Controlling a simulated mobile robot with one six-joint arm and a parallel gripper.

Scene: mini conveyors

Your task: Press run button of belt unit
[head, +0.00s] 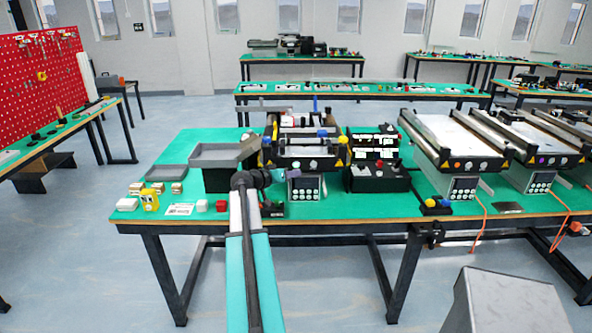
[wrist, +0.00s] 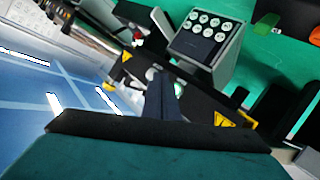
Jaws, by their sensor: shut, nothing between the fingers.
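The nearest belt unit (head: 303,152) stands mid-table in the head view, with yellow warning triangles and small round buttons on its dark front plate. Its grey control box (head: 305,188) hangs below the front. In the wrist view the dark front plate (wrist: 200,98) runs diagonally, and the control box (wrist: 208,35) with several white round buttons is at top right. The fingers partly hide that area; contact cannot be told. Which button is run cannot be read.
A grey tray on a dark box (head: 218,155) stands left of the belt unit, close to my arm. A black box with buttons (head: 378,178) stands at right, then larger belt units (head: 455,140). Small blocks and a yellow item (head: 150,200) lie at the left front.

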